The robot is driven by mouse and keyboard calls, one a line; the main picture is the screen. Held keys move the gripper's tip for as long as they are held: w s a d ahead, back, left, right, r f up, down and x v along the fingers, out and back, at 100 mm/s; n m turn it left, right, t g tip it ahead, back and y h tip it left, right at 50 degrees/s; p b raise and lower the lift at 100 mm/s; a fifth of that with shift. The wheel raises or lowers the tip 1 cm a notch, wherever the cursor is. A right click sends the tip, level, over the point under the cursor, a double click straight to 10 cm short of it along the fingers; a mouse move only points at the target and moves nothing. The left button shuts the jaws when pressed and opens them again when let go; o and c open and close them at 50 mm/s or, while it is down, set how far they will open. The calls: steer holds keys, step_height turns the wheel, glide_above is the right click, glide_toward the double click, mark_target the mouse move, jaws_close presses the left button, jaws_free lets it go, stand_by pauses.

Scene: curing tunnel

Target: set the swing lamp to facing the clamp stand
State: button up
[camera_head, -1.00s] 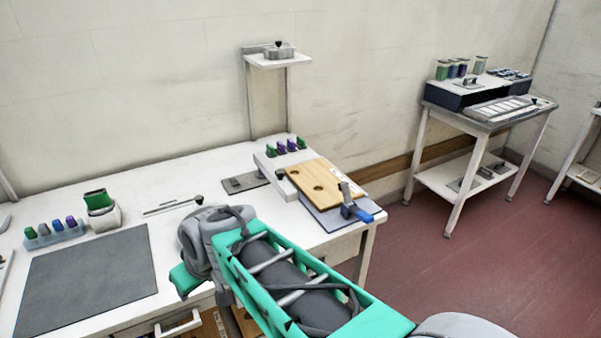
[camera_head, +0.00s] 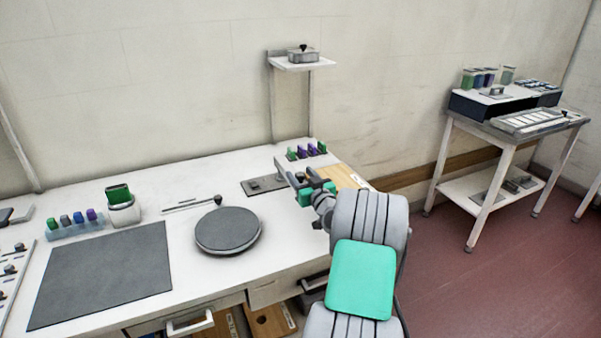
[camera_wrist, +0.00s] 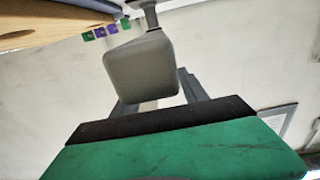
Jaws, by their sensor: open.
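My gripper (camera_head: 292,176) is over the right part of the white bench, near the wooden board (camera_head: 342,176), with its jaws open. In the wrist view a grey rounded block (camera_wrist: 140,68) on a short stem shows between the two jaws; it may be the swing lamp's head, but I cannot tell for sure. Whether the jaws touch it does not show. I cannot make out which way the lamp faces. The clamp stand cannot be told apart with certainty; my arm hides much of the board and whatever is at its front.
A round dark turntable (camera_head: 228,230) and a dark mat (camera_head: 104,272) lie on the bench. Several coloured pieces (camera_head: 306,151) stand behind the board. A wall shelf (camera_head: 301,64) rises at the back. A side table (camera_head: 500,125) stands right, beyond open floor.

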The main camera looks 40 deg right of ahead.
steer(key=shift+w, duration=0.35)
steer(key=shift+c, duration=0.2)
jaws_close()
stand_by(1.0)
